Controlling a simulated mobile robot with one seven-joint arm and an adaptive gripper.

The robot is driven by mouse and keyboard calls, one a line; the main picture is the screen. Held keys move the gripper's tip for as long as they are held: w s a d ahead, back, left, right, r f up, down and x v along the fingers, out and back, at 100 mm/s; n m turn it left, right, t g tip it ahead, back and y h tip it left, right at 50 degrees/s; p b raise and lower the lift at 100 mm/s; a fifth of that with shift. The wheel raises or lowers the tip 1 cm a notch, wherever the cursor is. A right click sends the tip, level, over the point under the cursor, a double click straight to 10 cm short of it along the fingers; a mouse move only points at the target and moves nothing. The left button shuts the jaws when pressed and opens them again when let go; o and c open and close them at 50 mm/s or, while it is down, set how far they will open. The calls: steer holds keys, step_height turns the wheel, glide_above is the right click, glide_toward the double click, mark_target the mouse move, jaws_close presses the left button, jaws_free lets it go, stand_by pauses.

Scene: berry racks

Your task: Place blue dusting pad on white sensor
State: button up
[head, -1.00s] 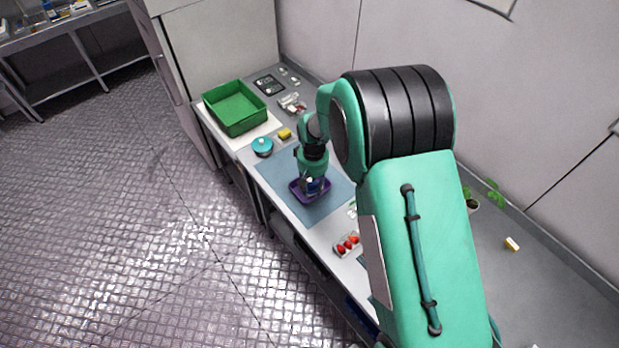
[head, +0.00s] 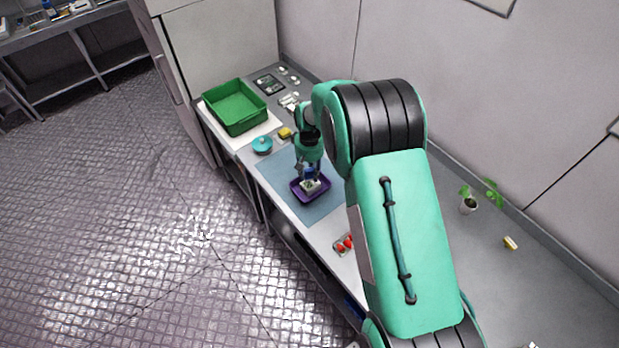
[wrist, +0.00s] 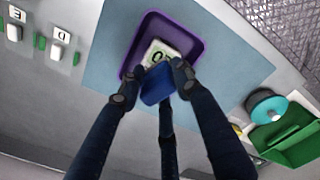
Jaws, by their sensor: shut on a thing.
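My gripper (wrist: 157,72) is shut on the blue dusting pad (wrist: 156,88), which hangs tilted between the fingers. In the head view the blue pad (head: 309,173) is a small patch under my gripper (head: 309,172). The white sensor (wrist: 155,51), with a dark ring mark on its face, lies in the purple tray (wrist: 198,56). The pad overlaps the sensor's near edge in the wrist view; I cannot tell whether they touch. In the head view the sensor (head: 313,188) shows in the purple tray (head: 325,181), just below the gripper.
The tray stands on a blue mat (head: 281,172). A teal round container (head: 262,146), yellow sponge (head: 285,133) and green crate (head: 235,124) stand behind it. A pack of red berries (head: 344,244) lies nearer. A potted plant (head: 468,205) stands at the right.

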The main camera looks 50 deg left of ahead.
mark_target(309, 178)
steer(key=shift+f+p, duration=0.4)
steer(key=shift+f, duration=1.35)
steer(key=shift+f, duration=0.2)
steer(key=o, duration=1.2)
steer(key=shift+c, duration=0.2)
steer(key=shift+r, duration=0.15)
steer(key=shift+r+b, duration=0.9)
steer(key=shift+r, duration=5.15)
